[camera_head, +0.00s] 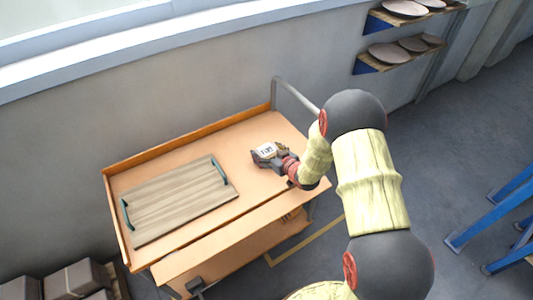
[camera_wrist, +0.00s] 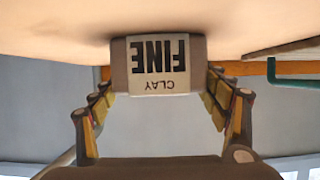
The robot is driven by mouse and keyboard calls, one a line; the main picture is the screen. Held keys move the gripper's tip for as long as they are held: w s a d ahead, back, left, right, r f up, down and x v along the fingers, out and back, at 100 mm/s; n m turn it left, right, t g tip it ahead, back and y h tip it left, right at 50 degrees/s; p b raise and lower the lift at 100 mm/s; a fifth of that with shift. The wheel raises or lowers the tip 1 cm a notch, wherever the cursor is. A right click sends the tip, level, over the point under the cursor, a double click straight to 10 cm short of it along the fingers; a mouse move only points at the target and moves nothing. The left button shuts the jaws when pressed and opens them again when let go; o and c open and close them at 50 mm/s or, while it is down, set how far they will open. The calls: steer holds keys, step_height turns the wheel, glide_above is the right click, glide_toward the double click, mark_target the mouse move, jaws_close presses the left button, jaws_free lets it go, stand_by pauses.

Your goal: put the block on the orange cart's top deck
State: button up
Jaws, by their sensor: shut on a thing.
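The block (camera_head: 267,150) is brown with a pale label and sits over the right part of the orange cart's top deck (camera_head: 230,140). In the wrist view, which looks upside down, the block (camera_wrist: 117,65) shows its label "FINE CLAY" between the fingers. My gripper (camera_head: 272,157) is shut on the block from its sides; the fingers also show in the wrist view (camera_wrist: 160,82). The block appears at or very near the deck (camera_wrist: 60,20), with a dark shadow along its edge; I cannot tell whether it touches fully.
A wooden tray (camera_head: 180,200) with two teal handles lies on the deck's left part. A raised rim runs along the back, and a grey cart handle (camera_head: 292,93) stands at the right end. Bare deck lies between tray and block. Wall shelves (camera_head: 402,55) hold plates.

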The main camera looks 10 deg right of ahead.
steer(key=shift+w+r, duration=0.1)
steer(key=shift+r, duration=0.1)
steer(key=shift+f, duration=0.15)
steer(key=o, duration=1.7)
steer(key=shift+f, duration=0.1)
steer(key=shift+o, duration=0.4)
